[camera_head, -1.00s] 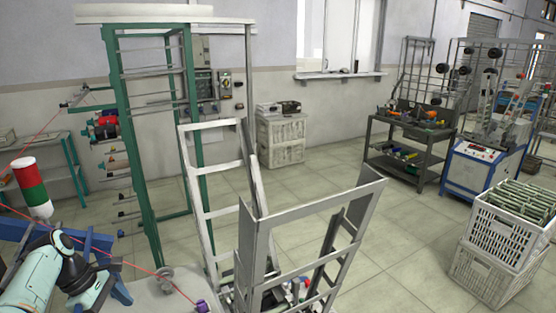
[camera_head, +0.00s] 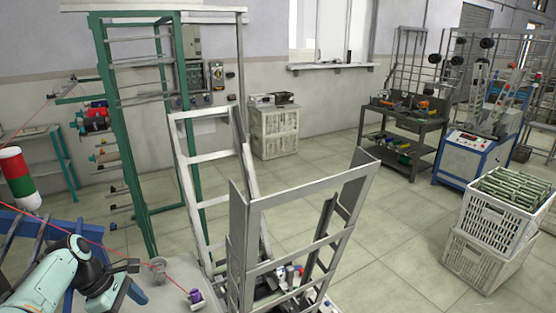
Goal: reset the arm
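My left arm comes in from the lower left. Its gripper (camera_head: 136,291) is low over the pale grey surface (camera_head: 165,303), left of a small purple bobbin (camera_head: 195,297) and apart from it in the picture. The fingers are small and dark, and I cannot tell whether they are open or shut. A red thread (camera_head: 100,243) slants down from the left, passes over my arm and meets the bobbin. My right arm and gripper are not in view.
A grey metal frame (camera_head: 300,200) stands close in front. Behind it are a green rack (camera_head: 122,150) and a white ladder-like frame (camera_head: 187,158). Stacked white crates (camera_head: 490,240) and a blue-white machine (camera_head: 470,160) are at the right. The middle floor is clear.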

